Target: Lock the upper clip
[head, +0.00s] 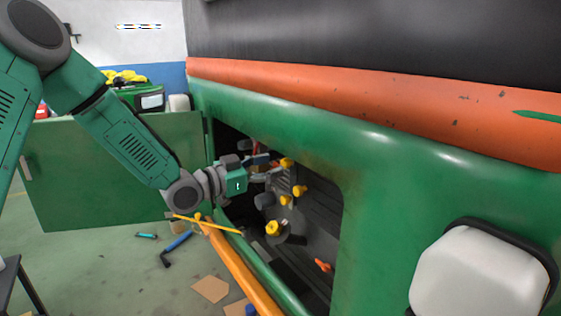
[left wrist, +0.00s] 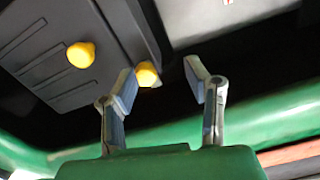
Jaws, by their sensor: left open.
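My left gripper (head: 270,167) reaches into the dark opening in the green rickshaw body (head: 390,170). It is open and empty. In the left wrist view its two fingers (left wrist: 160,80) are spread apart. A yellow knob (left wrist: 147,74) shows between them, close to the left fingertip; I cannot tell whether they touch. Another yellow knob (left wrist: 81,55) is farther left on a dark grey panel (left wrist: 62,25). I cannot tell which part is the upper clip. My right gripper is not in view.
An open green door (head: 105,165) stands left of the opening. The opening's green rim (head: 345,200) is close on the right. Inside are a lower yellow cap (head: 274,229) and an orange piece (head: 323,265). Tools (head: 177,247) and cardboard (head: 210,289) lie on the floor.

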